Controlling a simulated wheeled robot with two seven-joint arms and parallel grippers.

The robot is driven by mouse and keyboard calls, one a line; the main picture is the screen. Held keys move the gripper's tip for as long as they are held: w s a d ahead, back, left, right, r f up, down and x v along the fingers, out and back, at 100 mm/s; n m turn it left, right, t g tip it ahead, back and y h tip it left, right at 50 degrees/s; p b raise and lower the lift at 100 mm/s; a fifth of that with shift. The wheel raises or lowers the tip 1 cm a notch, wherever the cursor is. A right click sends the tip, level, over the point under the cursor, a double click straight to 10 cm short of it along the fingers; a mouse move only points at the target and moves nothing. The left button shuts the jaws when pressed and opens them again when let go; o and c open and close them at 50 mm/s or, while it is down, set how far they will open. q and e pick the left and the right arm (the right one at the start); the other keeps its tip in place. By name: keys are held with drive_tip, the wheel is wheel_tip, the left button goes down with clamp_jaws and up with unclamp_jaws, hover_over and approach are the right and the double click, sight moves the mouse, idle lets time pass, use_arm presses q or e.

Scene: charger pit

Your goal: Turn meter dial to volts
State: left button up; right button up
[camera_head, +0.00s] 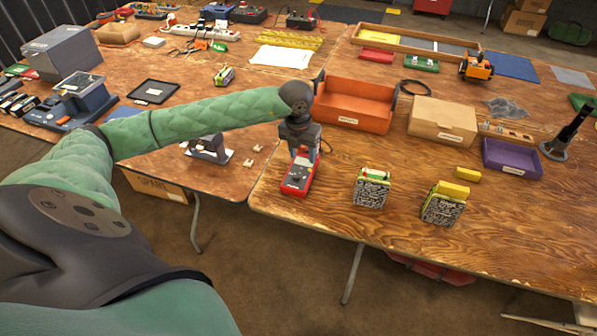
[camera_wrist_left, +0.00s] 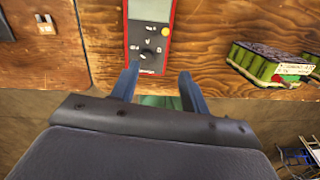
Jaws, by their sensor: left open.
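A red meter (camera_head: 297,176) lies on the wooden table near its front left corner, in the head view. In the left wrist view the meter (camera_wrist_left: 168,35) shows its grey face, part of its screen and its round dark dial (camera_wrist_left: 149,54). My left gripper (camera_head: 303,147) is above the meter, pointing down at it. I cannot tell from the picture which mark the dial points to. My right gripper is not in view.
An orange bin (camera_head: 352,104), a cardboard box (camera_head: 443,121) and a purple bin (camera_head: 511,158) stand behind. Small white parts lie near the left table's edge.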

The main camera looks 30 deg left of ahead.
sight(296, 175)
use_arm(q)
drive_tip(key=shift+s+a+n+g+y, duration=0.3)
drive_tip(key=shift+s+a+n+g, duration=0.15)
drive_tip(key=shift+s+a, duration=0.25)
drive_tip(key=shift+d+f+n, duration=0.1)
drive_tip(key=shift+f+n, duration=0.15)
drive_tip(key=shift+f, duration=0.05)
wheel_tip(296, 175, down, 7)
drive_tip(key=shift+f+p, duration=0.15)
drive_tip(key=shift+p, duration=1.1)
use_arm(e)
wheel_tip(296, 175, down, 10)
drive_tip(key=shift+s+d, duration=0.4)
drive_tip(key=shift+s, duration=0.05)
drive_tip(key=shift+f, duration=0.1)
use_arm(q)
drive_tip(key=c, duration=1)
